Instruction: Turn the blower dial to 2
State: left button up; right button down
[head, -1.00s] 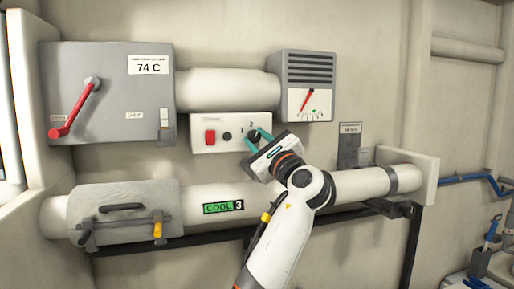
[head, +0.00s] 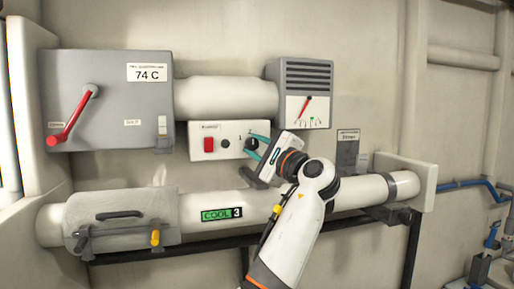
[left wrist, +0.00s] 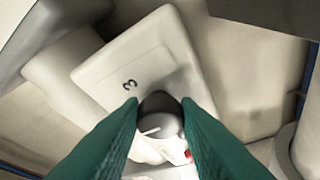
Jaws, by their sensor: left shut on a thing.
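The blower dial (head: 250,144) is a dark round knob at the right end of the white control box (head: 229,154). In the left wrist view the dial (left wrist: 160,112) sits between my green fingertips, with a pale pointer line on its face. A digit 3 (left wrist: 129,86) is printed on the box beside it. My left gripper (head: 255,144) is shut on the dial from the right; it also fills the lower left wrist view (left wrist: 160,110). The fingers partly hide the dial and its markings in the head view, so its exact setting is unclear. My right gripper is out of view.
A grey cabinet with a red lever (head: 72,115) is at left. A vented gauge unit (head: 306,75) is above right. A white pipe with a COOL 3 label (head: 221,214) runs below.

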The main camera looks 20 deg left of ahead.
pick_arm(q)
jog(key=o, duration=1)
jog(key=shift+c, duration=0.2)
jog(key=shift+s+d+f+b, duration=0.2)
jog(key=shift+s+d+b, duration=0.05)
jog(key=shift+d+b, duration=0.1)
jog(key=b+v, duration=0.5)
jog(key=v, duration=0.6)
jog(key=shift+s, duration=0.15)
